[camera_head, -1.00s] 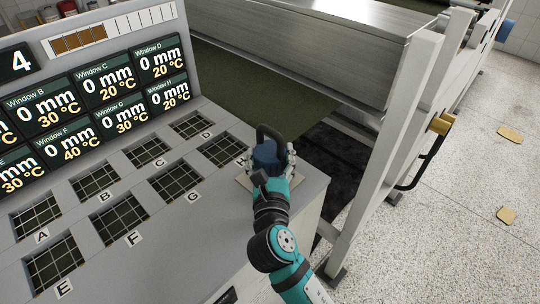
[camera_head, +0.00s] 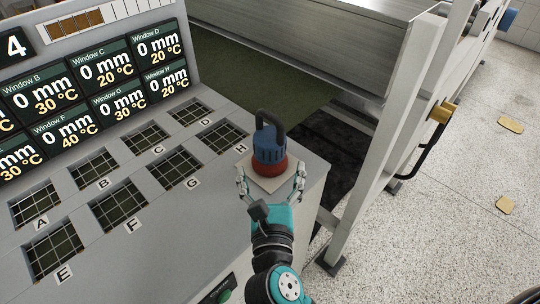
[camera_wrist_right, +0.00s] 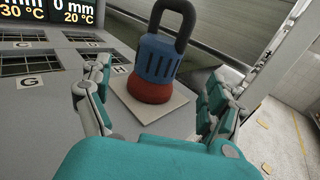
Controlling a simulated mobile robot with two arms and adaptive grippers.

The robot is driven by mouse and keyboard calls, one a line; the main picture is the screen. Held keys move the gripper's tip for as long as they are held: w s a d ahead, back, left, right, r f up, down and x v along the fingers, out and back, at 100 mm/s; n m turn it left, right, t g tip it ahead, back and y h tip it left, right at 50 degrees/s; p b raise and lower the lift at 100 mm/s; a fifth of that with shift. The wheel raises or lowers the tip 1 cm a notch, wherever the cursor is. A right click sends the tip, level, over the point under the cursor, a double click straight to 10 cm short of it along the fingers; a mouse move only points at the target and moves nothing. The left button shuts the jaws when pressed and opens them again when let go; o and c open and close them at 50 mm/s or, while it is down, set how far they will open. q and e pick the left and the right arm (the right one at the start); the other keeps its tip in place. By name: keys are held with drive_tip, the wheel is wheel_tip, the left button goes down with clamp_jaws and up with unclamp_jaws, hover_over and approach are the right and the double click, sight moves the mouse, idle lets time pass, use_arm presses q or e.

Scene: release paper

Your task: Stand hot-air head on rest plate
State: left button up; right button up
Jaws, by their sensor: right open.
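The hot-air head (camera_head: 268,148) is blue with a red base and a dark looped handle. It stands upright on the pale square rest plate (camera_head: 258,181) at the right end of the grey console. It also shows in the right wrist view (camera_wrist_right: 158,62), red end down on the plate (camera_wrist_right: 171,108). My right gripper (camera_head: 271,184) is open, with its fingers apart on the near side of the head. In the right wrist view the open fingers (camera_wrist_right: 158,98) frame the head, with gaps on both sides. My left gripper is not in view.
The console (camera_head: 170,235) has grid windows lettered A to H left of the plate. A display panel (camera_head: 90,85) stands behind them. A metal machine frame (camera_head: 405,120) rises to the right, with a dark gap between it and the console. Speckled floor lies beyond.

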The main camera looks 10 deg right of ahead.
drive_tip(key=shift+v, duration=1.4)
drive_tip(key=shift+f, duration=0.1)
